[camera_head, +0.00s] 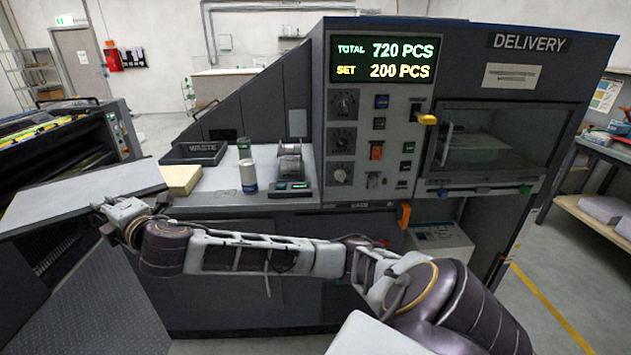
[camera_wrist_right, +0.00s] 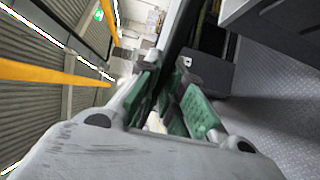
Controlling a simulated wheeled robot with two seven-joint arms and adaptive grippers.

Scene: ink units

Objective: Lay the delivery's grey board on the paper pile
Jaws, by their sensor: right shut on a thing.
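A flat light-grey board (camera_head: 75,196) spans the left of the head view, left of the counter. My right gripper (camera_head: 112,208) is at the board's near edge, shut on it. In the right wrist view, the green-padded fingers (camera_wrist_right: 172,92) close on a thin slab (camera_wrist_right: 176,35) seen nearly edge-on. What lies under the board is hidden. No paper pile shows clearly under it. The delivery unit (camera_head: 528,42) stands at the right with a clear window; a pale shape shows dimly behind it. My left gripper is out of view.
A printing machine (camera_head: 112,115) stands behind the board. A bench (camera_head: 608,150) is at the right; floor shows before it.

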